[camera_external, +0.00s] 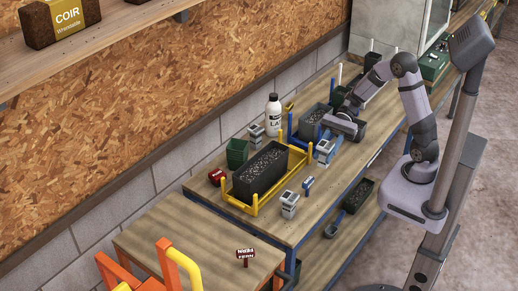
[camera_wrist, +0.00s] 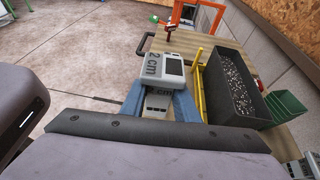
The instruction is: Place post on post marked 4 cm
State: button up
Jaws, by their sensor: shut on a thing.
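My gripper (camera_external: 325,144) is shut on a grey post (camera_wrist: 160,68) marked "2 cm", with its blue fingers (camera_wrist: 160,100) on both sides. The held post also shows in the external view (camera_external: 323,152), above the bench beside the end of the yellow frame; any gap beneath it cannot be told. Another grey post (camera_external: 289,204) stands upright in front of the yellow frame. A further grey post (camera_external: 256,135) stands behind it, near the white bottle. Their marks are too small to read, so I cannot tell which says 4 cm.
A long dark soil-filled planter (camera_external: 261,172) sits in the yellow frame (camera_external: 253,202); it also shows in the wrist view (camera_wrist: 238,85). A white bottle (camera_external: 273,115), green pot (camera_external: 237,153) and red item (camera_external: 217,177) stand nearby. A small blue piece (camera_external: 308,184) lies near the front post.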

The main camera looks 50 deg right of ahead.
jog(key=s+a+r+n+g, duration=0.3)
jog(key=s+a, duration=0.2)
jog(key=a, duration=0.4)
notch_tip(320, 180, up, 6)
jog(key=m+t+p, duration=0.1)
jog(key=m+t, duration=0.3)
send_over(290, 196)
jog(key=shift+a+f+p, duration=0.1)
jog(key=shift+f+p, duration=0.7)
jog(key=shift+f, duration=4.35)
jog(key=shift+f, duration=0.1)
jog(key=o, duration=1.1)
jog(key=shift+c, duration=0.2)
